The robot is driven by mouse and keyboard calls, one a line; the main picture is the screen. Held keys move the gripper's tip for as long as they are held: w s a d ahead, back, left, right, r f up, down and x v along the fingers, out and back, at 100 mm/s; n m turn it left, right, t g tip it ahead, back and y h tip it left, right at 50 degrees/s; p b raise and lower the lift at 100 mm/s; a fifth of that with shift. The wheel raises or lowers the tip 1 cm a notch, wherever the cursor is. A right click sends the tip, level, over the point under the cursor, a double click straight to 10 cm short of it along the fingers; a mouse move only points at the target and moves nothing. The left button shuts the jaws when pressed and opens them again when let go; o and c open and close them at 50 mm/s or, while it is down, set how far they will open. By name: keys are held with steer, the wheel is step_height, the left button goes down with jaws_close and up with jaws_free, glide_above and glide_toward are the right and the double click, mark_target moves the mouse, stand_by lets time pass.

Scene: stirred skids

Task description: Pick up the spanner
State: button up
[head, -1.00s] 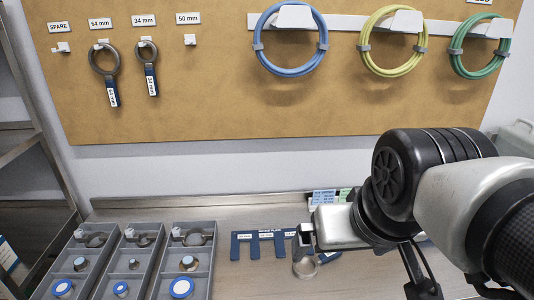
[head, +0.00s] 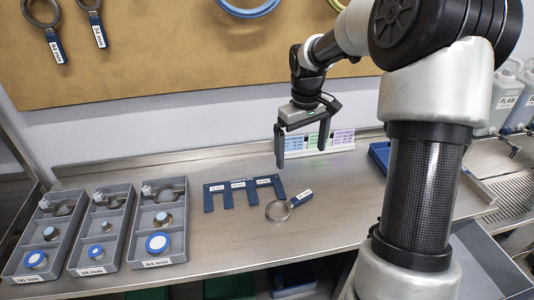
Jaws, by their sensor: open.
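A spanner (head: 279,210) with a round grey ring and a short blue handle with a white label lies flat on the metal bench, right of the middle. Its handle points to the upper right; the label is too small to read. My gripper (head: 301,154) is open and empty, fingers pointing down. It is in the air above and behind the spanner in the picture, apart from it. Two similar spanners hang on the brown board at the upper left, one large (head: 46,28) and one smaller (head: 97,22).
A blue slotted gauge plate (head: 243,185) lies just left of the spanner. Three grey compartment trays (head: 180,258) with parts stand at the left. The bench in front of the spanner is clear.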

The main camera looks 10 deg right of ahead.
step_height(320, 180, down, 4)
steer(key=w+d, duration=0.2)
steer(key=w, duration=0.1)
glide_above(300, 197)
steer(key=shift+n, duration=0.4)
steer(key=f, duration=1)
steer(key=shift+s+a+f, duration=0.15)
steer(key=shift+s+f, duration=0.05)
steer(key=shift+f, duration=0.15)
steer(key=shift+w+f+p, duration=0.15)
steer(key=shift+f+p, duration=0.45)
steer(key=shift+f, duration=2.65)
steer(key=c, duration=1.1)
step_height(300, 197, up, 10)
